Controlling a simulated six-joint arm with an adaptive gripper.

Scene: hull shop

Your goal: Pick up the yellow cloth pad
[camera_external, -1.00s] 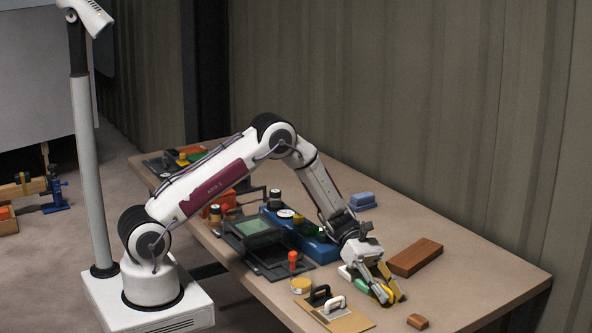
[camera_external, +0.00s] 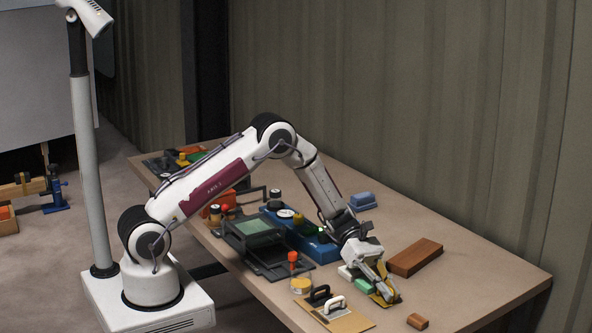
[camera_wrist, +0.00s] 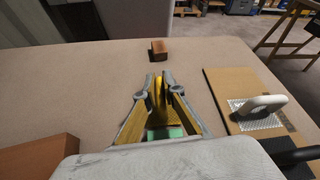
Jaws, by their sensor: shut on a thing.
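My gripper (camera_external: 384,291) reaches down to the front right part of the table, and it also shows in the wrist view (camera_wrist: 158,88). Its fingers are shut on the yellow cloth pad (camera_wrist: 159,102), which stands folded or pinched between them in the wrist view. In the external view a dark yellow part of the pad (camera_external: 382,300) shows at the fingertips, low at the tabletop. I cannot tell whether the pad touches the table. A green block (camera_external: 363,286) sits close beside the fingers and partly under the wrist.
A long brown block (camera_external: 416,257) lies right of my gripper; a small brown block (camera_external: 417,321) lies in front. A board with handled tools (camera_external: 342,317) and a round yellow-topped tin (camera_external: 301,284) stand left. A blue case (camera_external: 322,252) is behind. The right table end is clear.

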